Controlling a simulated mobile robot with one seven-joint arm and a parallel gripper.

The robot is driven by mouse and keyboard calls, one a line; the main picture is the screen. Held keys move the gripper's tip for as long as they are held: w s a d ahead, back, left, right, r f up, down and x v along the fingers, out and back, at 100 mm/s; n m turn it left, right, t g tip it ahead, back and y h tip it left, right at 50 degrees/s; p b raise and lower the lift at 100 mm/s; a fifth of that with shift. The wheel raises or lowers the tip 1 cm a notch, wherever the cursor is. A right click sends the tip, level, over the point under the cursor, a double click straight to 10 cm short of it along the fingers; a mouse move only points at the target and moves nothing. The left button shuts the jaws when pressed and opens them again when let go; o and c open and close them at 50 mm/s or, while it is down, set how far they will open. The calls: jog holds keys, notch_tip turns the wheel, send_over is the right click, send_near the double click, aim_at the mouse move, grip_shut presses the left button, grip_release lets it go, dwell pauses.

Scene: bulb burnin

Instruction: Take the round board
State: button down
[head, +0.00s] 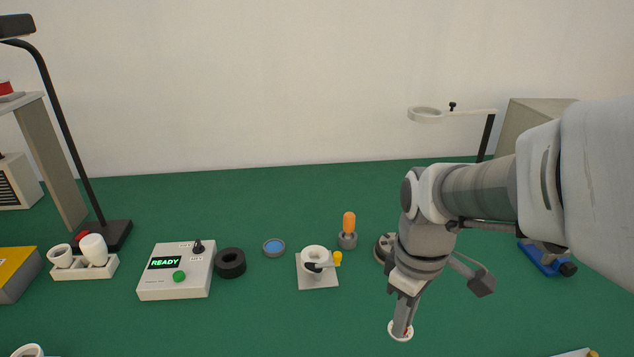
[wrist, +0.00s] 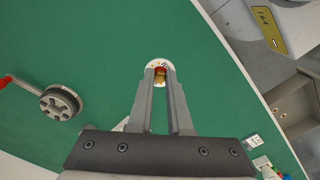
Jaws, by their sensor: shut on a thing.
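The round board (head: 401,339) is a small white disc low in the head view, right of centre, under my gripper (head: 403,326). In the wrist view the board (wrist: 158,63) shows at the fingertips, with small red and gold parts on it. My gripper (wrist: 160,77) points down and its two fingers are closed on the raised part in the middle of the board. The fingers hide part of the board. I cannot tell whether it touches the green mat or is just above it.
A grey wheel-like part (wrist: 60,103) lies left of my gripper in the wrist view. A white fixture plate (head: 318,281), a black ring (head: 230,263), a blue-topped dish (head: 274,247) and the READY box (head: 174,284) stand to the left.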

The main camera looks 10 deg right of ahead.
aim_at(405, 334)
jog(key=shift+s+d+r, duration=0.1)
jog(key=shift+s+r, duration=0.1)
jog(key=shift+s, duration=0.1)
jog(key=shift+s+r+p, duration=0.15)
jog(key=shift+r+p, duration=0.3)
jog(key=shift+p, duration=0.05)
jog(key=shift+r+p, duration=1.65)
jog(key=shift+r, duration=0.2)
